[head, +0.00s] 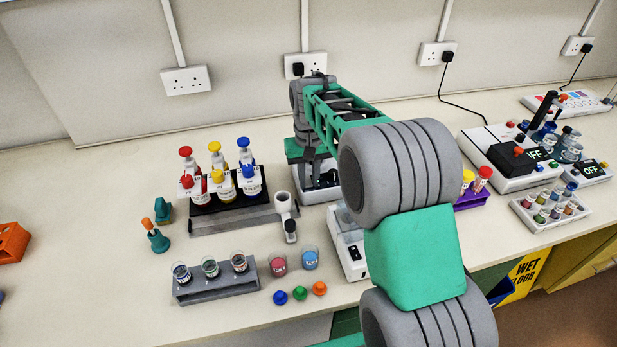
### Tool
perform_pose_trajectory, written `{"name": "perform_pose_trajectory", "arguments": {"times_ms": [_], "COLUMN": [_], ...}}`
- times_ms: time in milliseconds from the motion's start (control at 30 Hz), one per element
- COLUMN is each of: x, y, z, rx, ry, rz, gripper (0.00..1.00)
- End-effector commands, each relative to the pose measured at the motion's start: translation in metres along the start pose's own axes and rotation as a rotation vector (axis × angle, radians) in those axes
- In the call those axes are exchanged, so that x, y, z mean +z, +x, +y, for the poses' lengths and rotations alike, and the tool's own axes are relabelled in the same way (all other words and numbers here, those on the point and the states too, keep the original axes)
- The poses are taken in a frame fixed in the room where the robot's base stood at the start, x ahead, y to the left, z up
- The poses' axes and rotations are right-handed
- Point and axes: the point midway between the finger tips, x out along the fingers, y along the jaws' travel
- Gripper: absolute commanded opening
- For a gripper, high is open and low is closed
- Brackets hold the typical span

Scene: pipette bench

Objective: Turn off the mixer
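My gripper (316,178) points down over a small white device (320,194) behind the middle of the bench. Its dark fingers are small and partly in shadow, so their gap and any contact are unclear. A second white unit (349,246) with a black rocker switch (354,252) stands nearer the front, partly hidden by my arm. I cannot tell for sure which of these is the mixer, or whether they are one unit. The switch position is too small to read. Nothing is clearly held in my gripper.
A bottle rack (232,218) with red, yellow and blue-capped bottles stands left. A grey rack (216,287) with beakers is in front. Loose caps (300,293) lie near two beakers. A purple rack (471,200) and devices with displays (515,158) stand right. My arm blocks the centre.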

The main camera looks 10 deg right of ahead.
Motion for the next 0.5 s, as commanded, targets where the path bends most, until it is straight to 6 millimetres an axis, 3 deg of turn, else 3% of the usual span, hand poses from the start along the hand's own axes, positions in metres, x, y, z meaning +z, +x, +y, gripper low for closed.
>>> {"name": "perform_pose_trajectory", "arguments": {"times_ms": [233, 500], "x": [-0.0001, -0.0001], "y": [-0.0003, -0.0004], "z": [-0.0002, -0.0002], "rx": [0.0, 0.0], "ry": [0.0, -0.001], "rz": [0.0, 0.0], "gripper": [0.0, 0.0]}}
